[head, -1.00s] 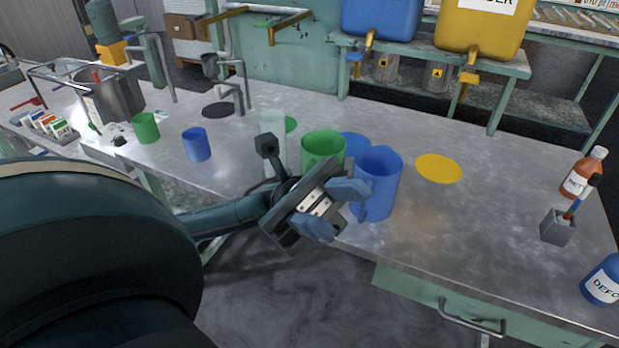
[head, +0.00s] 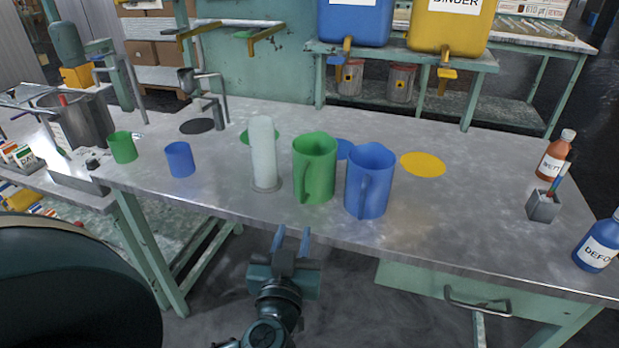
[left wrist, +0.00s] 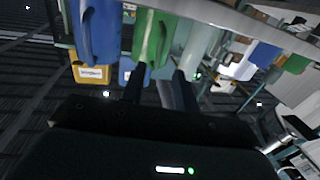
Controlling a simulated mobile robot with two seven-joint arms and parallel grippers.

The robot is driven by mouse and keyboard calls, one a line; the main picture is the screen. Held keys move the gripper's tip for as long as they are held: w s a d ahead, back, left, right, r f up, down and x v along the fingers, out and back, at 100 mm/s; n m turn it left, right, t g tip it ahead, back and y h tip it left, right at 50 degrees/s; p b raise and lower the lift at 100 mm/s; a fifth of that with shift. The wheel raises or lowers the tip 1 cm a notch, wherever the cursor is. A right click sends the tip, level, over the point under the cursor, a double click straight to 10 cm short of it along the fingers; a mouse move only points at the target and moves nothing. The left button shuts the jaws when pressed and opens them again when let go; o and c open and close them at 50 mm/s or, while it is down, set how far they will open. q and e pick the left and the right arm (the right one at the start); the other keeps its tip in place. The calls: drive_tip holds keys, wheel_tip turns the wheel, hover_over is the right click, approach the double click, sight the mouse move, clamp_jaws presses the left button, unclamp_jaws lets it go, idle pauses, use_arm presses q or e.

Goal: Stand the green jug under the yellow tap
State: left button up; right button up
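The green jug (head: 315,168) stands upright near the table's front edge, its handle toward me. In the left wrist view the green jug (left wrist: 153,38) appears upside down, ahead of the fingers. The yellow tap (head: 446,75) hangs under the yellow container (head: 449,28) on the rear shelf. A yellow disc (head: 423,164) lies flat on the table, bare. My left gripper (head: 291,236) is open and empty, before the table edge, below and slightly left of the green jug, apart from it. My right gripper is not in view.
A blue jug (head: 369,182) stands close right of the green one; a pale cylinder (head: 263,155) stands close left. Green and blue cups (head: 180,159) are farther left. Bottles and a pen holder (head: 543,206) stand at right. The table around the yellow disc is clear.

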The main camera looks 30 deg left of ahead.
sight(302, 197)
use_arm(q)
drive_tip(key=x, duration=0.7)
drive_tip(key=shift+b, duration=0.4)
drive_tip(key=shift+f+b+x, duration=0.15)
drive_tip(key=shift+b+x, duration=0.25)
drive_tip(key=shift+x, duration=1)
drive_tip(key=shift+f+b+x, duration=0.15)
drive_tip(key=shift+b+x, duration=0.25)
drive_tip(key=shift+x, duration=1)
clamp_jaws()
